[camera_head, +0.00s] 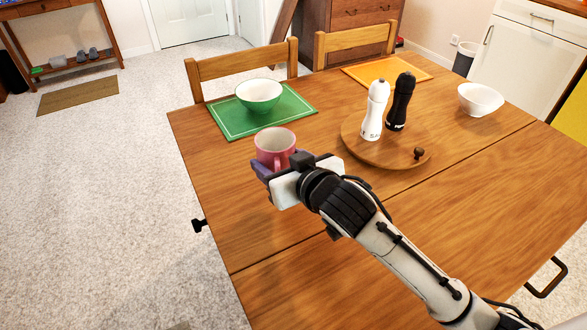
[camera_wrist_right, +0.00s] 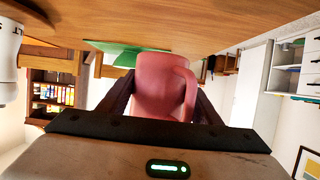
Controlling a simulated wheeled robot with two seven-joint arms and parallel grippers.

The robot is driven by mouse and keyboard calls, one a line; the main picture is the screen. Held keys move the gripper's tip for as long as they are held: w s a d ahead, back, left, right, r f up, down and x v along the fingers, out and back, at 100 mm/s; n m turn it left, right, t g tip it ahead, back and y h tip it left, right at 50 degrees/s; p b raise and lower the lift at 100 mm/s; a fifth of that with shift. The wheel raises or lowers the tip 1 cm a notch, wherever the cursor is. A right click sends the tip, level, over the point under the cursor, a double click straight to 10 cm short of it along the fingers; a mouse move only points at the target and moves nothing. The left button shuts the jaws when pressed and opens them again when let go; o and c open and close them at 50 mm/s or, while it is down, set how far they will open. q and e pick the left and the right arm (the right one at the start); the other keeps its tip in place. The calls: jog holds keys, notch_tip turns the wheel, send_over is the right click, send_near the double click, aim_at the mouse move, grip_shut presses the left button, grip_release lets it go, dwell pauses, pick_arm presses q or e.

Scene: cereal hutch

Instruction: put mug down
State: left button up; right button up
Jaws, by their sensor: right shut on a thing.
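A pink mug (camera_head: 275,144) with a pale inside is upright over the table's left part, in front of the green placemat (camera_head: 227,124). My right gripper (camera_head: 273,170) is shut on the mug, its fingers on both sides of the body. The right wrist view, which is upside down, shows the mug (camera_wrist_right: 163,88) between the fingers, with its handle facing the camera side and to the right. Its base is close to the wooden table (camera_head: 330,215); I cannot tell whether it touches. My left gripper is not in view.
A green bowl (camera_head: 259,94) stands on the green placemat. A round wooden board (camera_head: 365,152) carries a white mill (camera_head: 375,110) and a black mill (camera_head: 401,102). A white bowl (camera_head: 480,99) and an orange placemat (camera_head: 385,69) lie farther back. The table's front is clear.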

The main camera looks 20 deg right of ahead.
notch_tip(320, 180, down, 7)
jog(key=shift+r+b, duration=0.1)
jog(key=shift+b, duration=0.55)
jog(key=o, duration=1.3)
jog(key=shift+s, duration=0.2)
jog(key=p+v, duration=0.1)
jog(key=v, duration=0.9)
jog(key=shift+s+d+r, duration=0.1)
jog(key=shift+s+r, duration=0.05)
jog(key=shift+s, duration=0.2)
jog(key=shift+s+d+r, duration=0.1)
jog(key=shift+s+r, duration=0.1)
jog(key=shift+s, duration=0.2)
